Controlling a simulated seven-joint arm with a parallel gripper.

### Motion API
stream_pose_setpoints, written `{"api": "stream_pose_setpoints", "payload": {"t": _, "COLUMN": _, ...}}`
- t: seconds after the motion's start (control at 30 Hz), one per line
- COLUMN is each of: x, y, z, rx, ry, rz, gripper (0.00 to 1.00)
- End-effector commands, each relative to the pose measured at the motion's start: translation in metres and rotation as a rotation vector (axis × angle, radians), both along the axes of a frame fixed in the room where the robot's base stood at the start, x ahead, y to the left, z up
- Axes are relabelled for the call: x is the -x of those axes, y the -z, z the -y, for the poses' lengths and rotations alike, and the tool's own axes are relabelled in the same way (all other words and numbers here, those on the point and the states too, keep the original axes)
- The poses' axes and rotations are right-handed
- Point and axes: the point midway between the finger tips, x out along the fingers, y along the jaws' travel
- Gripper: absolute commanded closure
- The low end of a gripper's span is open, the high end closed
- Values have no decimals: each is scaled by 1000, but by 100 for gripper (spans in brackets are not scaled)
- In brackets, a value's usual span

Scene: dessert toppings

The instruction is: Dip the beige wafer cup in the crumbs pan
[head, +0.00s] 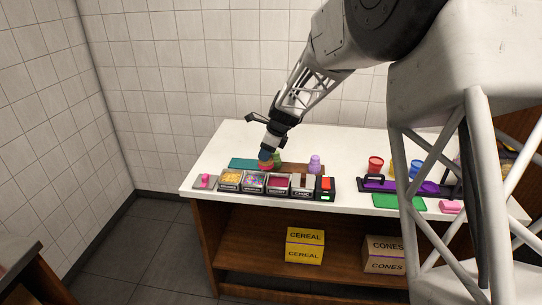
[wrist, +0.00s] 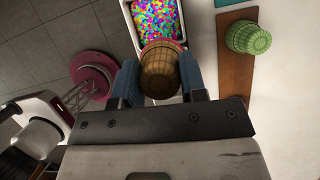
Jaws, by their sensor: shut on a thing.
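My gripper (head: 266,157) is over the back of the row of pans in the head view. It is shut on a beige-brown wafer cup (wrist: 160,75), which has a grid texture and sits between the blue fingers in the wrist view. A pan of multicoloured sprinkles (wrist: 154,18) is just beyond the cup there; it also shows in the head view (head: 253,181). A pan of yellow bits (head: 229,178) stands left of the sprinkles pan; its small label is hard to read, so I cannot be sure it is the crumbs pan.
A dark red pan (head: 277,184) and the choc pan (head: 302,187) continue the row rightward. A green cup (wrist: 248,38) stands on a brown board (wrist: 236,85). A purple cup (head: 315,163) is farther right. A pink item (head: 205,181) lies at the left end.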

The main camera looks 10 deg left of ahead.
Motion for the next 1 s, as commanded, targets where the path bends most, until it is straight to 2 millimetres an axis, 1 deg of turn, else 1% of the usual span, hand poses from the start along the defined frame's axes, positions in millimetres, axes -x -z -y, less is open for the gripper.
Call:
{"api": "stream_pose_setpoints", "payload": {"t": 0.03, "x": 0, "y": 2, "z": -14, "rx": 1, "ry": -4, "rz": 0, "gripper": 74}}
{"api": "stream_pose_setpoints", "payload": {"t": 0.3, "x": 0, "y": 4, "z": -82, "rx": 0, "ry": -4, "rz": -1, "gripper": 74}}
{"api": "stream_pose_setpoints", "payload": {"t": 0.4, "x": 2, "y": 5, "z": -103, "rx": 0, "ry": -4, "rz": -1, "gripper": 74}}
{"api": "stream_pose_setpoints", "payload": {"t": 0.5, "x": 3, "y": 5, "z": -119, "rx": -1, "ry": -3, "rz": 0, "gripper": 74}}
{"api": "stream_pose_setpoints", "payload": {"t": 0.6, "x": 4, "y": 6, "z": -128, "rx": -1, "ry": -1, "rz": 0, "gripper": 74}}
{"api": "stream_pose_setpoints", "payload": {"t": 0.7, "x": 4, "y": 6, "z": -132, "rx": -1, "ry": 0, "rz": -1, "gripper": 74}}
{"api": "stream_pose_setpoints", "payload": {"t": 1.0, "x": 4, "y": 6, "z": -133, "rx": -1, "ry": 0, "rz": -1, "gripper": 74}}
